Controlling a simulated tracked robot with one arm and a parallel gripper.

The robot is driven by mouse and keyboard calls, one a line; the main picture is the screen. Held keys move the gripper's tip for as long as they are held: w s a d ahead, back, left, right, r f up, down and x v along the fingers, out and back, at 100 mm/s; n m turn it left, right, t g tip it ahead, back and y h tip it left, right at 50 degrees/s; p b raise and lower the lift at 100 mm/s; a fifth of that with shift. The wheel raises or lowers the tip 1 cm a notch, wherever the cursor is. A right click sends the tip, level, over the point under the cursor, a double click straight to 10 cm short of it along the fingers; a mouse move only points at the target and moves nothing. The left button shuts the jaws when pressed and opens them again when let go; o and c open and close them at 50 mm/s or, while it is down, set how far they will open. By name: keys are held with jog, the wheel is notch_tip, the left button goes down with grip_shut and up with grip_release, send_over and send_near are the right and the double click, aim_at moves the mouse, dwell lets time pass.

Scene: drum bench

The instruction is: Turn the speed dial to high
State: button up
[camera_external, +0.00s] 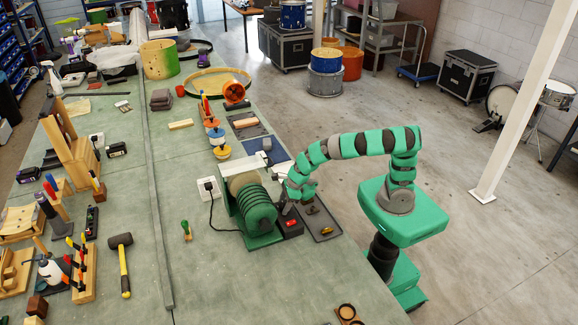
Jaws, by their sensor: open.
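A green machine (262,238) with a ribbed drum-like body stands at the bench's right edge. A small dark box with a red top (290,224) sits against its right side. I cannot make out the speed dial or its setting; it is too small or hidden by my arm. My gripper (288,208) points down just right of the machine, close above the dark box. It is open and holds nothing that I can see. I cannot tell whether its fingers touch anything.
A dark tray (322,222) with small parts lies right of the box. A black cable runs from a wall-type socket (209,187) to the machine. A green-handled tool (186,230) and a mallet (123,262) lie to the left. The bench front is mostly clear.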

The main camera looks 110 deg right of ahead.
jog(key=c, duration=1)
jog(key=shift+o, duration=0.2)
jog(key=shift+r, duration=0.1)
jog(key=shift+p, duration=0.5)
jog(key=shift+r+m+h+p, duration=0.15)
jog(key=shift+m+h+p, duration=0.15)
jog(key=shift+m+p, duration=0.55)
jog(key=m+p, duration=0.1)
jog(key=p, duration=0.2)
jog(key=shift+a+h+p, duration=0.1)
jog(key=shift+h+p, duration=0.2)
jog(key=shift+p, duration=0.1)
jog(key=shift+w, duration=0.1)
jog(key=shift+m+p, duration=0.25)
jog(key=shift+p, duration=0.1)
